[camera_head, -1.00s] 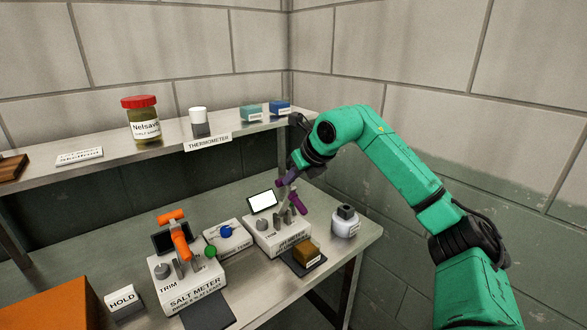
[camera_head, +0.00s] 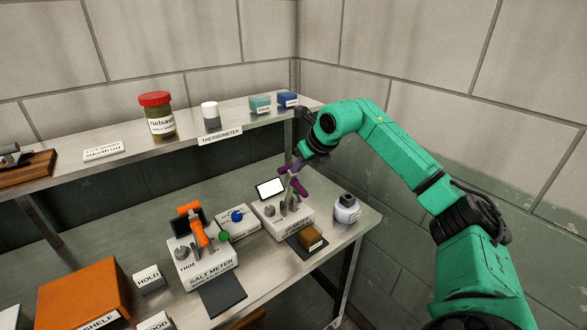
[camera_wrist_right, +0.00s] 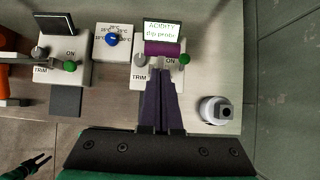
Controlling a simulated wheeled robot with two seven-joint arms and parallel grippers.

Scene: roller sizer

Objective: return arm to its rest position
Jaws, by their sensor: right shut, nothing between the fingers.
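My right arm (camera_head: 397,155) reaches in from the right over the bench. Its gripper (camera_head: 296,166) points down at the acidity meter (camera_head: 287,222). In the right wrist view, the gripper's dark purple fingers (camera_wrist_right: 160,85) lie together, shut and empty. Their tips appear close to the purple probe handle (camera_wrist_right: 162,48) on the acidity meter; whether they touch is unclear. The handle also shows in the head view (camera_head: 293,186). A dark two-pronged gripper (camera_wrist_right: 40,162) beside a green arm part, probably my left one, shows at the lower left of the wrist view; its opening is unclear.
The salt meter (camera_head: 207,270) with an orange probe (camera_head: 198,232) stands left of the acidity meter. A brown block (camera_head: 310,239) and a white bottle (camera_head: 347,209) are close by on the right.

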